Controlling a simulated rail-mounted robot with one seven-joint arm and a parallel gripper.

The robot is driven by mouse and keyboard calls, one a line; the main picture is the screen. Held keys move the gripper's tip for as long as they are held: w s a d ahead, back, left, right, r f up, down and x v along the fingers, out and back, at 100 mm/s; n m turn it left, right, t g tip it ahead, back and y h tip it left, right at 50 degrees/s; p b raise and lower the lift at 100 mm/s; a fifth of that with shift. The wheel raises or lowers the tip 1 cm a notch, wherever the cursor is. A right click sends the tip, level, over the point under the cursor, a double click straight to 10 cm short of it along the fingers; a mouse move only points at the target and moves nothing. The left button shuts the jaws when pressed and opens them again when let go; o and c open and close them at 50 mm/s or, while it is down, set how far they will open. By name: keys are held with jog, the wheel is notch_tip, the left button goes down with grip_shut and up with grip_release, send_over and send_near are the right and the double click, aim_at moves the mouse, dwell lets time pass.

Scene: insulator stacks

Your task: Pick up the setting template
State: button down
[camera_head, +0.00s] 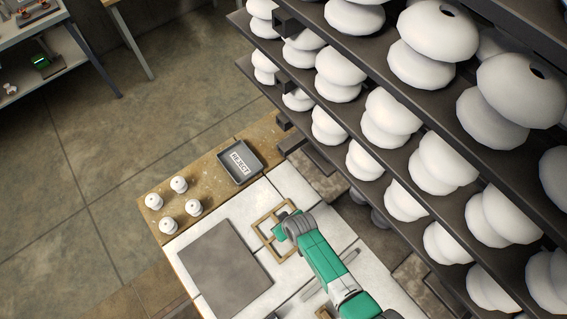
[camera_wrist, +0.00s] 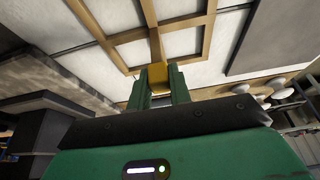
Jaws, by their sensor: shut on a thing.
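The setting template (camera_head: 262,219) is a flat tan wooden frame with crossing bars. In the head view it is at the end of my green arm, over the white tiled table top.
A grey reject tray (camera_head: 258,167) stands at the table's back. Several small white insulators (camera_head: 179,184) stand on the wooden strip at left. A dark grey mat (camera_head: 224,268) lies left of the template. A rack (camera_head: 400,110) full of white insulators rises close on the right.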

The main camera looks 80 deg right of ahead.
jog(key=shift+r, duration=0.1)
notch_tip(320, 180, up, 10)
jog(key=shift+f+p, duration=0.1)
jog(key=shift+p, duration=0.45)
